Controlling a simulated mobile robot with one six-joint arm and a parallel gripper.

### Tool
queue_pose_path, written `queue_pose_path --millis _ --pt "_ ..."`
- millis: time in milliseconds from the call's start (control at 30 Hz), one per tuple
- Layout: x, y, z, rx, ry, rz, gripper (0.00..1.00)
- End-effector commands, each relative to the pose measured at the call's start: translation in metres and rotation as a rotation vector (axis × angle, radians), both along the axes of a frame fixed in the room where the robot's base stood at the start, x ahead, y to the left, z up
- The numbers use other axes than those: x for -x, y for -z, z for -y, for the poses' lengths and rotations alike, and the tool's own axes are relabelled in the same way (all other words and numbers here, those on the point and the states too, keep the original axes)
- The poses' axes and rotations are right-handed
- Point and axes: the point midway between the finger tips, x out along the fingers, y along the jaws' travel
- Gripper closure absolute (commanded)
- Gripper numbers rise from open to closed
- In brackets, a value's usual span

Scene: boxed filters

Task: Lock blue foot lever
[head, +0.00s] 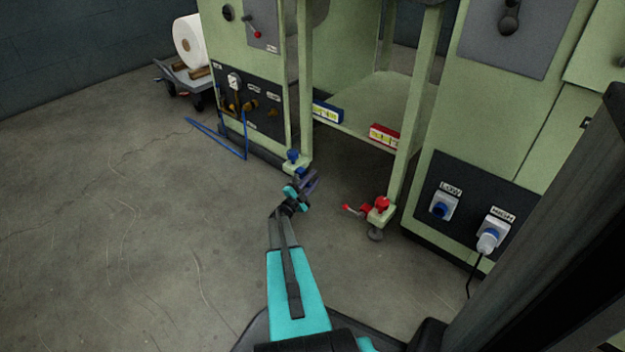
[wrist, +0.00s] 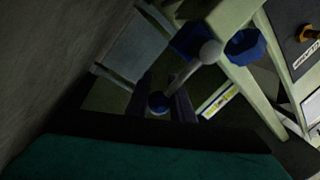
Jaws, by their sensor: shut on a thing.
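The blue foot lever sits at the left foot of the green machine frame, under a blue knob (head: 293,156). In the wrist view the lever (wrist: 180,78) is a thin rod running from a grey rounded end to a blue tip (wrist: 158,103). My gripper (head: 309,183) is low by this foot. Its dark fingers are shut on the lever around the blue tip. In the head view my gripper hides most of the lever. A blue faceted knob (wrist: 245,46) shows beside the rod in the wrist view.
A red foot lever (head: 356,210) with a red knob (head: 382,203) is at the right foot. Blue (head: 327,112) and red (head: 384,135) labelled boxes sit above. A white plug (head: 489,240) with a cable is at right. The floor at left is mostly clear.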

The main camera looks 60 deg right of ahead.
Motion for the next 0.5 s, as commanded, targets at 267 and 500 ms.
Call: queue_pose_path --millis 267,500 --pt "-0.0007 0.0018 0.0023 -0.006 -0.002 -0.001 0.62" --pt "-0.0008 0.0012 -0.0002 -0.006 -0.002 0.0 0.62"
